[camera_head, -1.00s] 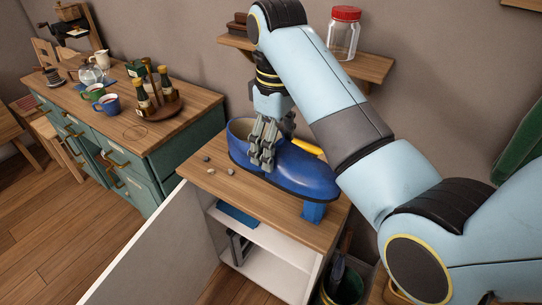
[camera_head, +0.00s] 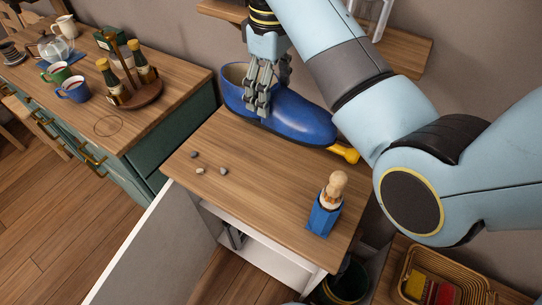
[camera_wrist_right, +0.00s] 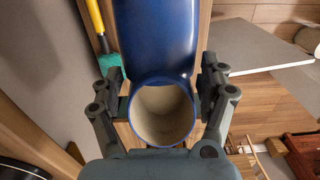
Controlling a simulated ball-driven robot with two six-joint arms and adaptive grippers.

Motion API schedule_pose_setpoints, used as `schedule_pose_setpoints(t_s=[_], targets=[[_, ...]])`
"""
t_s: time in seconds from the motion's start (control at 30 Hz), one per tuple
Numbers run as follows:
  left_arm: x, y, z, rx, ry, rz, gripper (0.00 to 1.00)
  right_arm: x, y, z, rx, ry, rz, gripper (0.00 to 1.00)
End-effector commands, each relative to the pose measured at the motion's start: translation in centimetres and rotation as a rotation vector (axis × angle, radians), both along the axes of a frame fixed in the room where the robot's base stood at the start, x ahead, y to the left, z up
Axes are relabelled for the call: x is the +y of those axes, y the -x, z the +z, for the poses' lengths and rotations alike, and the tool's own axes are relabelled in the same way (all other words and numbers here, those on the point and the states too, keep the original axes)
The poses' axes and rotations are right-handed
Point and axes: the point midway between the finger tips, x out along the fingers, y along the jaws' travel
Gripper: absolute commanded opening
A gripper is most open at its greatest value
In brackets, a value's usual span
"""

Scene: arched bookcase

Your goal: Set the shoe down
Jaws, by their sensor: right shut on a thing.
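The shoe (camera_head: 295,117) is large and glossy blue with a beige inside. It is at the back edge of the wooden cabinet top (camera_head: 255,170), its opening to the left and toe to the right. My right gripper (camera_head: 262,102) is shut on the shoe near its opening. In the right wrist view the shoe (camera_wrist_right: 157,40) lies between the two fingers, with its round opening nearest the camera. Whether its sole touches the top cannot be told. My left gripper is not in view.
Several pebbles (camera_head: 199,170) lie on the top's left part. A blue holder with a wooden-handled item (camera_head: 325,215) stands front right. A yellow-handled brush (camera_head: 344,152) is by the toe. The middle of the top is clear. The white door (camera_head: 165,245) hangs open.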

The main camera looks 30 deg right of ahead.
Motion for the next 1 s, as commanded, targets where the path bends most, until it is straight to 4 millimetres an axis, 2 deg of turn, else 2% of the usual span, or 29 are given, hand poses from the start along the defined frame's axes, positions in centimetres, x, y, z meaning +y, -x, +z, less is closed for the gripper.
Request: schedule_pose_setpoints(t_s=[0.07,0.43,0.67,1.0], targets=[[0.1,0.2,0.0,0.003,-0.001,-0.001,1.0,0.0,0.0,0.0,-0.001,0.0,0.0,0.35],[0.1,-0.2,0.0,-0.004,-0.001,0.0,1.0,0.0,0.0,-2.8,0.001,0.0,0.0,0.35],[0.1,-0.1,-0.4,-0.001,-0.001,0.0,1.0,0.0,0.0,-5.8,0.002,0.001,-0.001,0.35],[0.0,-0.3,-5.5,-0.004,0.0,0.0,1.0,0.0,0.0,-11.6,0.0,0.001,0.0,0.35]])
